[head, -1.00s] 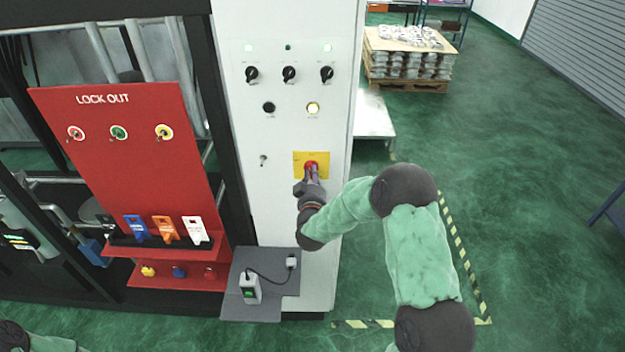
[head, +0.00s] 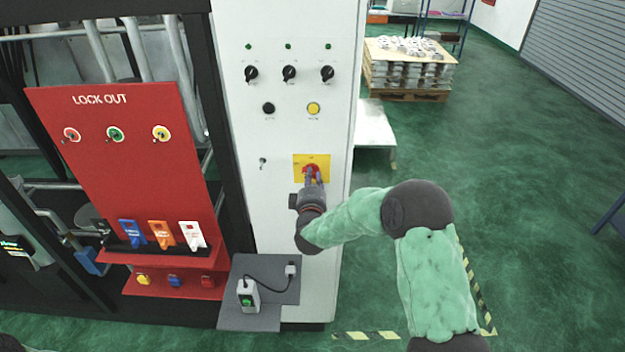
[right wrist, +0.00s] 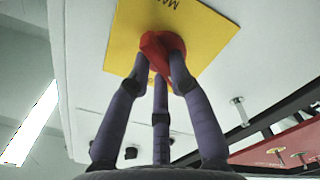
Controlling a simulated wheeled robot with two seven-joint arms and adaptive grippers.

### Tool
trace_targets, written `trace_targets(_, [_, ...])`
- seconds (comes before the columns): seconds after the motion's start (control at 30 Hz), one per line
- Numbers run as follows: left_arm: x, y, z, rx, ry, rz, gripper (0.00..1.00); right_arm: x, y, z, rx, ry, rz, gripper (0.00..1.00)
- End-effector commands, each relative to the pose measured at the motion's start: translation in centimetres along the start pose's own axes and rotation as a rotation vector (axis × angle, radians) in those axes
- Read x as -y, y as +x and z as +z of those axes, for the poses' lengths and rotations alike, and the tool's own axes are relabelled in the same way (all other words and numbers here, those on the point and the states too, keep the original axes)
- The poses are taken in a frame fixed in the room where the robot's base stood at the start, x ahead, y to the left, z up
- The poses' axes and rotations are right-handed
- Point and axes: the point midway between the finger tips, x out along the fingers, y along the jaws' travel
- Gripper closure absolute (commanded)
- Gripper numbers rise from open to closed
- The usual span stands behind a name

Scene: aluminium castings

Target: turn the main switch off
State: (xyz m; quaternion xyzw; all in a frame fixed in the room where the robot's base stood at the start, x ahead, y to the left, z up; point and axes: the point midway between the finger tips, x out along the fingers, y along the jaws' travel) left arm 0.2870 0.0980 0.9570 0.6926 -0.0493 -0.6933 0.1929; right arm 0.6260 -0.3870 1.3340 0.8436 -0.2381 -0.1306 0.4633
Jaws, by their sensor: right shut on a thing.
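The main switch is a red rotary handle (head: 311,169) on a yellow plate (head: 323,160) on the white cabinet front. In the right wrist view the red handle (right wrist: 160,55) sits on the yellow plate (right wrist: 207,33), which bears partly hidden lettering. My right gripper (head: 314,182) is at the handle, and in the wrist view its purple fingers (right wrist: 160,80) are closed around it. The handle is partly covered by the fingers in both views. My left gripper is not seen.
The white cabinet (head: 285,215) carries black selector knobs (head: 289,74), a yellow button (head: 313,108) and a small toggle (head: 263,163). A red lockout board (head: 125,150) stands to the left. A grey shelf (head: 265,270) with a small device juts out below. Green floor lies open at right.

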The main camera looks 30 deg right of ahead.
Motion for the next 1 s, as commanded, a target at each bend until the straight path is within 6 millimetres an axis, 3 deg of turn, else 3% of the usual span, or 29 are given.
trace_targets(0.67, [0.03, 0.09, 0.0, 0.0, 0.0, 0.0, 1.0, 0.15, -0.05, 0.0, 0.0, -0.06, -0.003, 1.0])
trace_targets(0.7, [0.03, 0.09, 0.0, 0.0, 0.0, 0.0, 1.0, 0.15, -0.05, 0.0, 0.0, -0.059, -0.003, 0.68])
trace_targets(0.73, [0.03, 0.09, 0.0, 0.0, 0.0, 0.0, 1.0, 0.15, -0.05, 0.0, 0.0, -0.059, -0.003, 0.59])
trace_targets(0.77, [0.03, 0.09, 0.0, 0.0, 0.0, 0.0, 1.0, 0.15, -0.05, 0.0, 0.0, -0.059, -0.003, 0.55])
trace_targets(1.0, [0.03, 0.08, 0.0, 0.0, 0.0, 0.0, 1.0, 0.06, -0.02, -0.02, 0.0, -0.058, -0.001, 0.55])
